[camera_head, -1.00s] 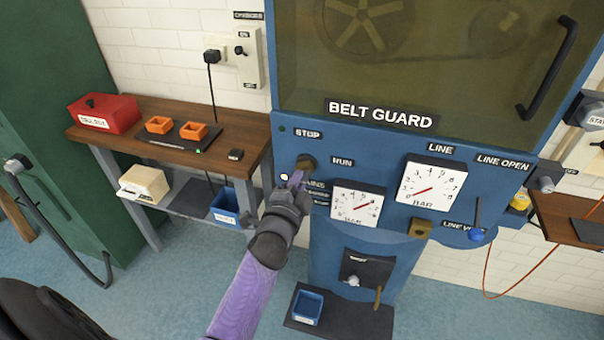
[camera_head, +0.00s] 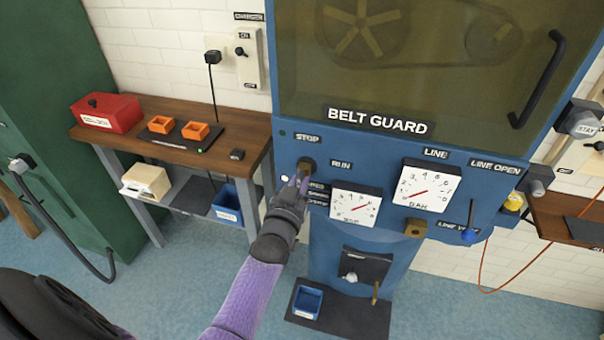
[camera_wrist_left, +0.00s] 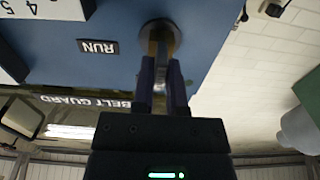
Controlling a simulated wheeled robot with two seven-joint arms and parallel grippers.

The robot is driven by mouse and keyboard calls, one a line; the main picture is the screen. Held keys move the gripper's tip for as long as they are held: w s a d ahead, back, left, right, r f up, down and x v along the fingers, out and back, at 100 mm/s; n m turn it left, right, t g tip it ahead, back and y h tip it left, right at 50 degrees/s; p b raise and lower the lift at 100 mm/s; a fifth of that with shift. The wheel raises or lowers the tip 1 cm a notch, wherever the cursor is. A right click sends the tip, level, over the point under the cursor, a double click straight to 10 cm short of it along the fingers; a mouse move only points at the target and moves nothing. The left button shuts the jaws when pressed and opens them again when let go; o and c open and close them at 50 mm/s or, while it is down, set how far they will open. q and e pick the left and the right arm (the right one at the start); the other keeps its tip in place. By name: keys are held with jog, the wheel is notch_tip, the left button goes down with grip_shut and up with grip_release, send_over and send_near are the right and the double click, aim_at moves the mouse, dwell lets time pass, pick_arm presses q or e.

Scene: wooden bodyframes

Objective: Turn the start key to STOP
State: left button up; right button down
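The start key is a brass-coloured key in a round switch (camera_head: 306,165) on the blue machine panel, with the STOP label (camera_head: 307,138) above it and the RUN label (camera_head: 341,164) to its right. My left gripper (camera_head: 297,187) is at the key, its purple arm coming up from below. In the left wrist view the two dark fingertips (camera_wrist_left: 162,82) stand close together with the brass key (camera_wrist_left: 160,45) between them, so they look shut on it. The fingers partly hide the key, and I cannot tell its exact turn. My right gripper is not in view.
Two gauges (camera_head: 424,186) and a blue-handled line valve (camera_head: 470,235) sit right of the key. The belt guard (camera_head: 420,60) is above. A wooden bench (camera_head: 240,147) with a red box (camera_head: 106,113) and orange trays stands left. A blue tray (camera_head: 307,301) is below.

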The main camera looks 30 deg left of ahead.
pick_arm(q)
jog(key=o, duration=0.4)
